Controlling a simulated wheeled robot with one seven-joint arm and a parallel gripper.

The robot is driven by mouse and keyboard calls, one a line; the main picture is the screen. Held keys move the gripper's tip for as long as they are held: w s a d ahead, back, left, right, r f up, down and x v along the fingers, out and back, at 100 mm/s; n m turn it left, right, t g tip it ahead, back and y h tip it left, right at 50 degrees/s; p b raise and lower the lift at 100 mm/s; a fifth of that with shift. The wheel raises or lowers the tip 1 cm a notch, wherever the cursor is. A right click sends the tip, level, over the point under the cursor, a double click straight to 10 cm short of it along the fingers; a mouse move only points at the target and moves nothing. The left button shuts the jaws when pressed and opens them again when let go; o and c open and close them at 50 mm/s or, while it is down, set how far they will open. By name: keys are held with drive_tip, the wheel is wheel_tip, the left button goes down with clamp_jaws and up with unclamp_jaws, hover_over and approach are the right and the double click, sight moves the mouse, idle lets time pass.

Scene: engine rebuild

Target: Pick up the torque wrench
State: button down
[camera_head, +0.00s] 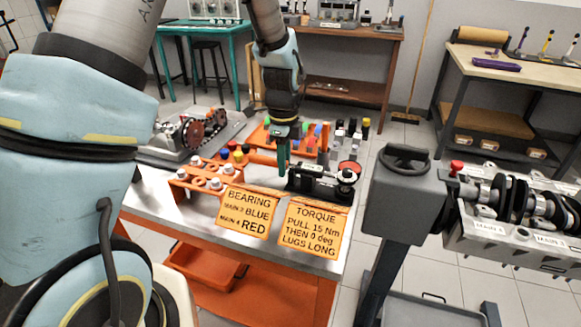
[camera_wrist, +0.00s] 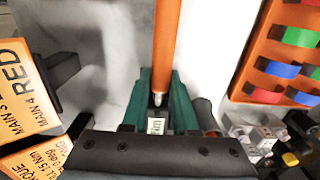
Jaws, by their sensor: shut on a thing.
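The torque wrench shows as a long orange handle (camera_wrist: 167,45) with a silver collar, running from the top of the wrist view down between my green fingers. In the head view its orange handle (camera_head: 263,160) sticks out to the left of my gripper (camera_head: 283,158). My gripper (camera_wrist: 160,98) is shut on the wrench, with one green finger on each side. The wrench's far end is hidden in both views. I cannot tell whether the wrench still touches the bench.
A black device (camera_head: 318,184) stands right beside my gripper on the steel-topped bench (camera_head: 185,240). An orange bearing rack (camera_head: 203,184) and two orange signs (camera_head: 247,212) are nearby. An engine block (camera_head: 520,225) on a stand is to the right.

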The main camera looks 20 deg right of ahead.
drive_tip(key=shift+r, duration=0.1)
wheel_tip(320, 180, up, 10)
drive_tip(key=shift+f+b, duration=0.1)
drive_tip(key=shift+b, duration=0.9)
drive_tip(key=c, duration=1.2)
unclamp_jaws()
drive_tip(key=shift+c, duration=0.2)
clamp_jaws()
